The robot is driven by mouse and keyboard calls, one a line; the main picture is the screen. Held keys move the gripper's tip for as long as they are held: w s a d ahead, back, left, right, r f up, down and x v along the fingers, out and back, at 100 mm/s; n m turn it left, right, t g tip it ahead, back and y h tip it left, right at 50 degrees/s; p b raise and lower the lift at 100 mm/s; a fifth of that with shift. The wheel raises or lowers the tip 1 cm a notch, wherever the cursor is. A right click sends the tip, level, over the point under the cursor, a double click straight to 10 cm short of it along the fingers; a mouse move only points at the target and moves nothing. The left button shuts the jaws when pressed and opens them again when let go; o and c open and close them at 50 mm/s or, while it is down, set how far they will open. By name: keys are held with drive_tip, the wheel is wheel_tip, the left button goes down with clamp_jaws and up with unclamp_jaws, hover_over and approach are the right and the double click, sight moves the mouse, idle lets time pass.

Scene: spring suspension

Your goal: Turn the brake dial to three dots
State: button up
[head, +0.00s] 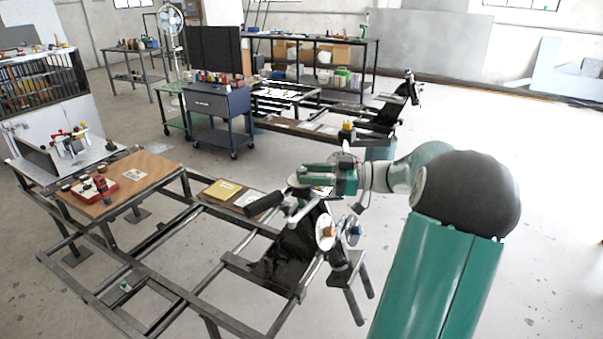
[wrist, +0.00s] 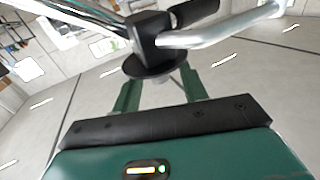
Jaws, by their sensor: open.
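My gripper (head: 297,181) is open, reaching left over the metal frame. In the wrist view its two green fingers (wrist: 160,76) stand apart, with a round black disc (wrist: 150,66) beyond and between their tips. A black block (wrist: 148,28) rises from the disc, joined to a silver bar (wrist: 225,34) and a black grip (wrist: 195,12). The disc may be the brake dial, but no dots can be read on it. Whether the fingers touch it I cannot tell. In the head view my gripper partly hides this spot.
Below my gripper are a silver disc with an orange knob (head: 327,231) and a blue knob (head: 355,230). The black grip (head: 263,204) sticks out left. A wooden board (head: 150,165) lies on the frame at left. A blue cart (head: 222,110) stands behind. Floor at right is clear.

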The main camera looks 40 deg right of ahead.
drive_tip(key=shift+x, duration=1.3)
drive_tip(key=shift+w+d, duration=0.1)
clamp_jaws()
